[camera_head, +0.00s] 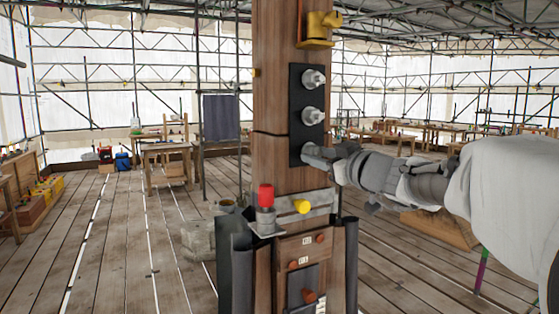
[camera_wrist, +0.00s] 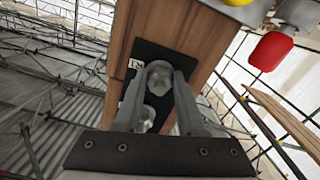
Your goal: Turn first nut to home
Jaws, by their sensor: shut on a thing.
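A black plate (camera_head: 296,134) on the wooden post (camera_head: 272,100) carries a column of grey nuts. The top nut (camera_head: 314,79) and the middle nut (camera_head: 312,116) stand free. My gripper (camera_head: 314,153) reaches in from the right at the plate's lower end and hides the lowest nut in the head view. In the wrist view, my gripper (camera_wrist: 158,82) has a finger on each side of this lowest nut (camera_wrist: 159,74) and is shut on it. Another nut (camera_wrist: 146,117) shows behind, between the fingers.
Below the plate, a grey bracket holds a red-capped part (camera_head: 266,195) and a yellow knob (camera_head: 302,206). A yellow fitting (camera_head: 318,28) sits above the plate. A wooden panel (camera_head: 303,246) with brown knobs is lower down. Plank floor lies open left.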

